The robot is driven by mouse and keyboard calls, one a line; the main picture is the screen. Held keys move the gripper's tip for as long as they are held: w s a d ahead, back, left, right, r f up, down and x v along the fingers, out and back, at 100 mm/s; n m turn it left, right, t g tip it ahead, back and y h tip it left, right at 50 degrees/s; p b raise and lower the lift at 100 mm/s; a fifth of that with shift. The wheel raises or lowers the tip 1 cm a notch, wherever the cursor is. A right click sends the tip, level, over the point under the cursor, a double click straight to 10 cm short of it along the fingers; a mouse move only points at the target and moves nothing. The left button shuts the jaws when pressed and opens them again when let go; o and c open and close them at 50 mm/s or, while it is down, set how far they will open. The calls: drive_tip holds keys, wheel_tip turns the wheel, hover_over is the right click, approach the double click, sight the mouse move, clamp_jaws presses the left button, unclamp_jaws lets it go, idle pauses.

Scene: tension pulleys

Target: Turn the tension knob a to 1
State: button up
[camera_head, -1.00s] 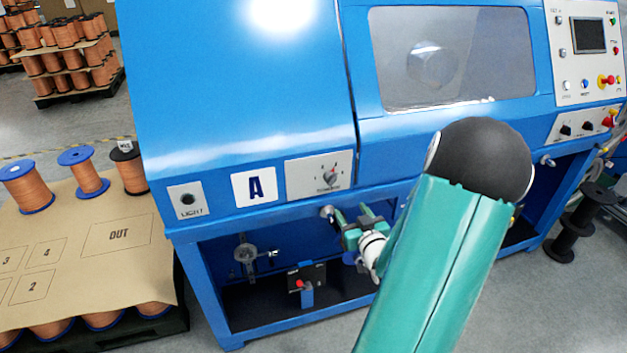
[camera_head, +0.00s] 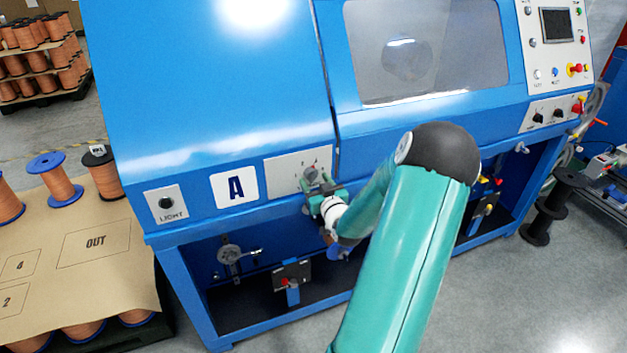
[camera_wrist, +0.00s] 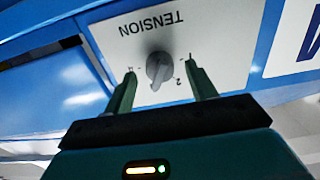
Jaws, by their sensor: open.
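The tension knob (camera_wrist: 159,70) is a grey round knob on a white plate (camera_wrist: 215,35) lettered TENSION, seen upside down in the wrist view. A "2" shows beside it; the other marks are too small to read surely. My gripper (camera_wrist: 160,67) is open, with one finger on each side of the knob and gaps between. Contact does not show. In the head view my gripper (camera_head: 319,186) is at the plate (camera_head: 284,181) right of the A label (camera_head: 235,187), and partly hides the knob.
The blue machine (camera_head: 220,90) fills the middle, with a LIGHT switch plate (camera_head: 166,204) to the left. Below the panel is an open bay with a small pulley (camera_head: 229,254).

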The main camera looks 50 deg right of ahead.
drive_tip(key=shift+x, duration=0.8)
drive_tip(key=shift+s, duration=0.1)
drive_tip(key=c, duration=1)
